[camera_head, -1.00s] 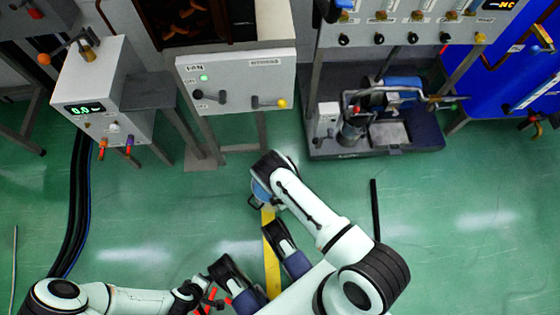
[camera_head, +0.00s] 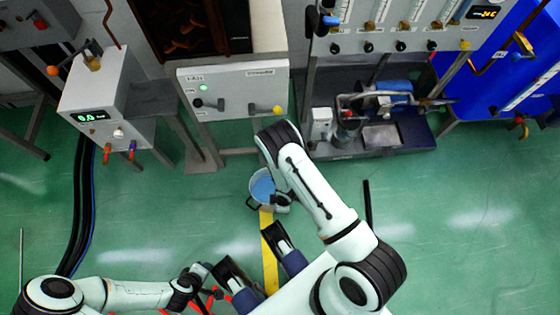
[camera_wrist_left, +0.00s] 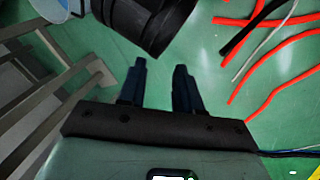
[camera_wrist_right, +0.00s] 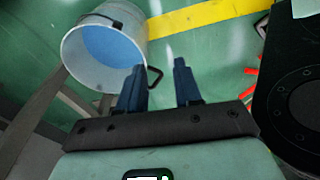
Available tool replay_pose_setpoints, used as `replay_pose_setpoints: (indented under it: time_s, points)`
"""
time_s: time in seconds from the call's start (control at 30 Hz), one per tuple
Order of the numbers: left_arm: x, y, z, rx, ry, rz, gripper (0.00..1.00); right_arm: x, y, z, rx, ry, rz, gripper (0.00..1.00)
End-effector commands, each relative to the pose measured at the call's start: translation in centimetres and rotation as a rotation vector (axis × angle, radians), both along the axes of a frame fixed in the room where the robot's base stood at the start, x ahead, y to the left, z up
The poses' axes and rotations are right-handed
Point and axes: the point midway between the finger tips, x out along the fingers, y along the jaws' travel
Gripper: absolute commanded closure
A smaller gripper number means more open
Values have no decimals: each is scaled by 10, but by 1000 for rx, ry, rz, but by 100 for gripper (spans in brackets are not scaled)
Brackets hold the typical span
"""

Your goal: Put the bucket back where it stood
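The bucket (camera_head: 262,186) is pale outside and blue inside. It stands on the green floor in front of the white control box, mouth up in the head view, partly hidden by my right arm. In the right wrist view the bucket (camera_wrist_right: 80,66) is at upper left, with a black handle (camera_wrist_right: 155,77) sticking out near the fingers. My right gripper (camera_wrist_right: 158,75) has its fingers apart, close to the bucket; I cannot tell whether it touches the handle. My left gripper (camera_wrist_left: 159,75) has its fingers apart and empty. The bucket (camera_wrist_left: 40,8) shows at the left wrist view's top left corner.
A yellow floor stripe (camera_head: 269,255) runs from the bucket toward me. Red cables (camera_wrist_left: 275,85) lie near my left gripper. The white control box (camera_head: 232,95) and a pump rig (camera_head: 375,125) stand behind. Black hoses (camera_head: 80,205) lie at left. Floor at right is mostly clear.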

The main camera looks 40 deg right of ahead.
Motion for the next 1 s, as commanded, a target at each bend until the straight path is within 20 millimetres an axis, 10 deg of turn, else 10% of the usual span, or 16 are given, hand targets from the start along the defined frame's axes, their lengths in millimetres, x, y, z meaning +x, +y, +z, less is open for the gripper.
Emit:
replay_pose_setpoints:
  time_s: [0.2, 0.33, 0.77, 1.0]
  points:
    - [0, 0, 0, 0, 0, 0, 66, -39, 26, 71, 225, 71, -943, 66]
    - [0, 0, 0, 0, 0, 0, 66, -51, 30, 98, 267, 100, -1231, 66]
    - [-3, -1, 8, -3, 7, -2, 66, -58, 33, 114, 271, 118, -1306, 66]
    - [-33, -14, 80, -39, 87, -35, 66, -88, 46, 186, 248, 214, -1282, 66]
